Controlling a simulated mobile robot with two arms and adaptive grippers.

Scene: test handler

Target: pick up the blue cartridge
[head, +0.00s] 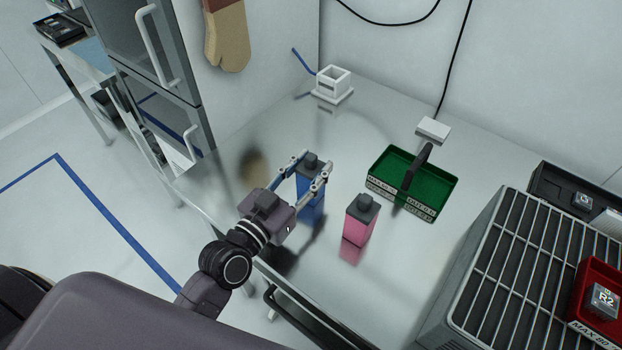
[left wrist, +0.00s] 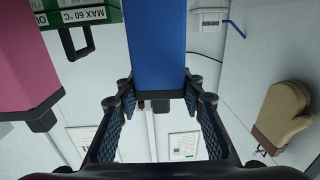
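The blue cartridge (head: 310,205) stands upright on the grey table, with a dark cap on top. My left gripper (head: 315,163) has one finger on each side of its upper part. In the left wrist view, the blue cartridge (left wrist: 157,45) hangs in from the top edge, its cap end between the fingertips (left wrist: 160,95). The fingers are spread about as wide as the cartridge; I cannot tell whether they touch it. My right gripper is not in view.
A pink cartridge (head: 360,222) stands close to the right of the blue one. A green tray (head: 435,187) with a dark handle is behind it. A white square holder (head: 333,84) sits at the back. A grey rack (head: 490,280) fills the right side.

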